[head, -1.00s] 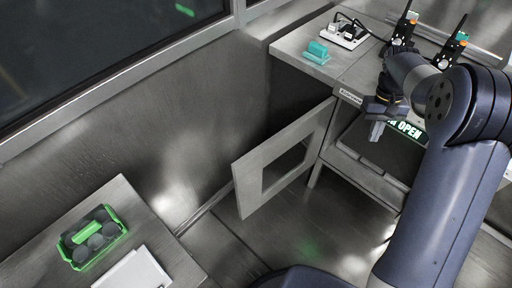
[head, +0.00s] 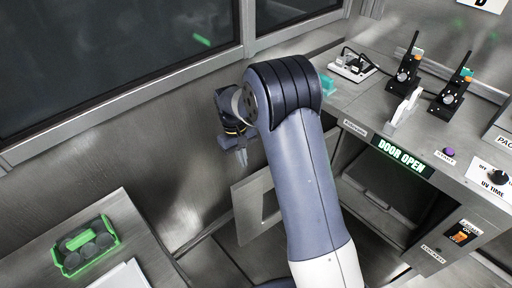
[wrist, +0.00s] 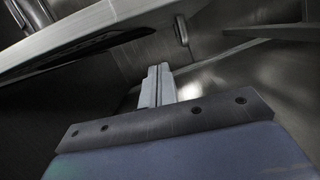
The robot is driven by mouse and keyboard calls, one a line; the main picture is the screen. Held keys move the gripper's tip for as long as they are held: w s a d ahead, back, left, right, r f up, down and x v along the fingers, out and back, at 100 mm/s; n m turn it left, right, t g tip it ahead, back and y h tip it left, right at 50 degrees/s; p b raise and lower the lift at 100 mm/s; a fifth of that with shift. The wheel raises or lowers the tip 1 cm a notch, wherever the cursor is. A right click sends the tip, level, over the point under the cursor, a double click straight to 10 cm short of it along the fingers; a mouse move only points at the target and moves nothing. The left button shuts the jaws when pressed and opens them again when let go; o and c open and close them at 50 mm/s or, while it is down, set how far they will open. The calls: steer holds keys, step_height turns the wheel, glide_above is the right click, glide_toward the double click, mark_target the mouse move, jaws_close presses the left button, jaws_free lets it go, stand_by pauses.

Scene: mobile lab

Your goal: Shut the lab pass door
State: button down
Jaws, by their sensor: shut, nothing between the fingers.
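The lab pass door (head: 243,215) is a grey metal panel with a rectangular window. It stands open, swung out from the opening below the counter. My arm hides much of it, including its hinge side. A lit sign (head: 404,158) on the counter front reads DOOR OPEN. My gripper (head: 242,158) is shut and empty, pointing down, and appears above and near the door's free end in the head view. I cannot tell whether it touches the door. In the wrist view the closed fingers (wrist: 158,86) point toward dim metal surfaces, with a pale bar at upper left.
A side table (head: 133,222) at lower left carries a green-framed tray (head: 112,233). The metal wall is close behind my gripper.

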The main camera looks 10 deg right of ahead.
steer(key=shift+s+d+f, duration=0.3)
steer(key=shift+s+f, duration=0.05)
steer(key=shift+s, duration=0.35)
steer(key=shift+s+d+f, duration=0.3)
steer(key=shift+s+f, duration=0.1)
steer(key=shift+s, duration=0.25)
steer(key=shift+s+d+f, duration=0.3)
steer(key=shift+s+f, duration=0.05)
steer(key=shift+s, duration=0.35)
steer(key=shift+d, duration=0.1)
